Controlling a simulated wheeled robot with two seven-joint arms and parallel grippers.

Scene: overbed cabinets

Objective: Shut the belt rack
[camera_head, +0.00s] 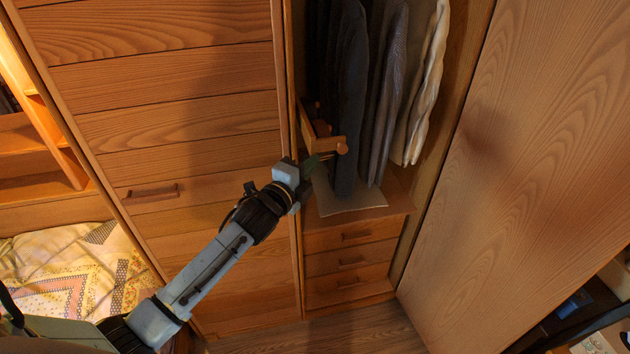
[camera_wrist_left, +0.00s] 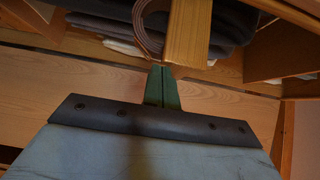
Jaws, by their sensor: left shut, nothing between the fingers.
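The belt rack (camera_head: 312,133) is a wooden bar with round pegs, pulled part way out along the left side of the open wardrobe. In the left wrist view its wooden end (camera_wrist_left: 189,35) stands just beyond my fingertips, with a coiled brown belt (camera_wrist_left: 150,28) beside it. My left gripper (camera_head: 328,156) reaches in from the left, close to the front of the rack. Its green fingers (camera_wrist_left: 162,86) are together with nothing between them. I cannot tell whether the fingertips touch the rack. My right gripper is not in view.
Hanging clothes (camera_head: 385,90) fill the wardrobe just right of the rack. Below are a pale sheet (camera_head: 348,203) on a shelf and several drawers (camera_head: 350,260). A closed panelled front (camera_head: 180,120) is at left; a large open door (camera_head: 540,170) bounds the right.

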